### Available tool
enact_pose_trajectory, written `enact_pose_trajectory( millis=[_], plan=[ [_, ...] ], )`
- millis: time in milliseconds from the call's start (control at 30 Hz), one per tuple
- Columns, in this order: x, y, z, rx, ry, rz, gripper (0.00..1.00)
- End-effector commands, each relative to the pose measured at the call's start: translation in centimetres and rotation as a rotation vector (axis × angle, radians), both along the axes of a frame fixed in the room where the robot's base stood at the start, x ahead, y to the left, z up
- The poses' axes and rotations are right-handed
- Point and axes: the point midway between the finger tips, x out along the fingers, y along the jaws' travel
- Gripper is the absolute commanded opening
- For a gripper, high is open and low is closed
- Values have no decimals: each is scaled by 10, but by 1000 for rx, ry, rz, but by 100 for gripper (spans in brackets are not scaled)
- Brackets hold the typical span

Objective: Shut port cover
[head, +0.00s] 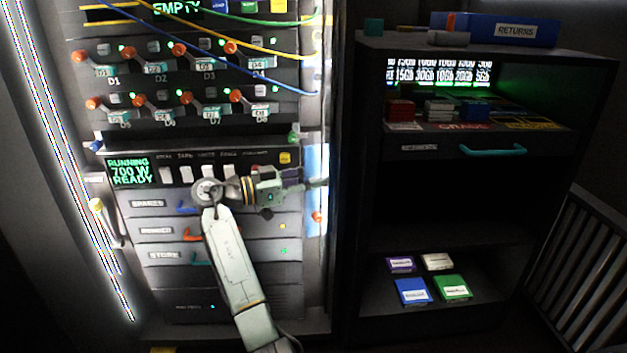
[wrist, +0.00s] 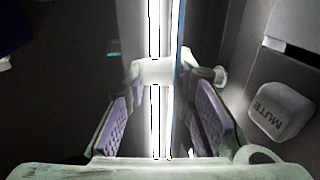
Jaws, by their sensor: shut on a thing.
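My gripper (head: 316,184) reaches right across the rack front to its right edge in the head view. In the wrist view its two fingers with purple pads (wrist: 162,78) stand on either side of a pale, bright piece (wrist: 155,71) and are shut on it. This piece lies in front of a glowing light strip. I cannot tell for sure that it is the port cover. No other port cover can be made out, and my gripper hides part of the rack's right edge.
A MUTE button (wrist: 280,112) sits right of the fingers. The rack has a status screen (head: 128,170), white keys and rows of orange-knobbed levers. Loose cables hang across its top. A dark shelf unit (head: 480,205) with a RETURNS bin (head: 515,30) stands at the right.

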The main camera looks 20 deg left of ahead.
Motion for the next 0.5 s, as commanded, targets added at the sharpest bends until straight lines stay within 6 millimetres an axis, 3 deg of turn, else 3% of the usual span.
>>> enact_pose_trajectory(
  millis=[267, 300, 500],
  plan=[
    [0, -7, -2, 4, 3, -21, 0],
    [0, -7, -1, 4, 3, -20, 25],
    [0, -4, -1, 4, 2, -13, 38]
  ],
)
